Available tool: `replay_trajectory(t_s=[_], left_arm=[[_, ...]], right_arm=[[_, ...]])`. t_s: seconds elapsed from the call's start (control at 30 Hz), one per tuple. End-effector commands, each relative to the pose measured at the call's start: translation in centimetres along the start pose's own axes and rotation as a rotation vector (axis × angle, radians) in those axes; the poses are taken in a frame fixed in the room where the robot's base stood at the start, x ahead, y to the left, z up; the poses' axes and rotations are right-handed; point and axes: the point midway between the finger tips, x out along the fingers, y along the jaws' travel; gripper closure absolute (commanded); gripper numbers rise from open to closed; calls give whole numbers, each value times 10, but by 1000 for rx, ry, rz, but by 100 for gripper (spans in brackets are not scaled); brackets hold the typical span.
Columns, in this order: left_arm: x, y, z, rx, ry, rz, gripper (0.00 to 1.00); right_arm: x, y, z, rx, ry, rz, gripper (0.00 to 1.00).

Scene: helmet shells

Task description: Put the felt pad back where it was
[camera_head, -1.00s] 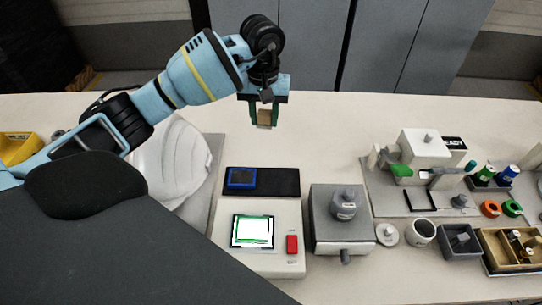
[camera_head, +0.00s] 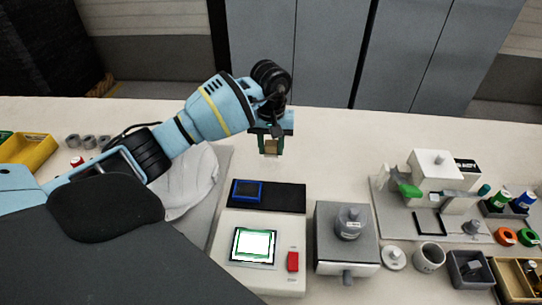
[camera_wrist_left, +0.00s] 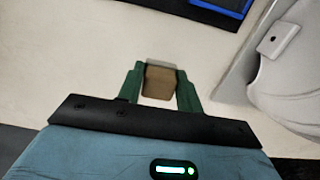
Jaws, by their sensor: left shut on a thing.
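My left gripper (camera_head: 270,145) hangs over the bare table behind the black mat, with green fingers pointing down. It is shut on a small brown block-like piece, which I take for the felt pad (camera_head: 271,149). In the left wrist view the pad (camera_wrist_left: 160,82) sits between the two green fingertips of the gripper (camera_wrist_left: 160,90), with pale table behind it. Whether the pad touches the table is hard to tell. My right gripper is not in view.
A white helmet shell (camera_head: 192,183) lies under my left arm.

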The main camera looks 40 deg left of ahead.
Motion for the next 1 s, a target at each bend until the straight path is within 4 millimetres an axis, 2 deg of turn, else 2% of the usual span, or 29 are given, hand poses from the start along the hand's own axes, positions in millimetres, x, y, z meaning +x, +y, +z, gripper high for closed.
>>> replay_trajectory(t_s=[0.23, 0.5, 0.9, 0.93, 1.0], left_arm=[[7, 0, 0, 0, 0, -1, 86], [38, 0, 0, 0, 0, 0, 86], [44, -1, 0, 0, 1, -1, 86], [44, -1, 0, 0, 0, -1, 63], [43, 0, 0, 1, 1, -1, 54]], right_arm=[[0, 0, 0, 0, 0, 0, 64], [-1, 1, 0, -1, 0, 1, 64], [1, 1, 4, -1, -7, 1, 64], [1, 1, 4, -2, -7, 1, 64], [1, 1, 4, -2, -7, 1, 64]])
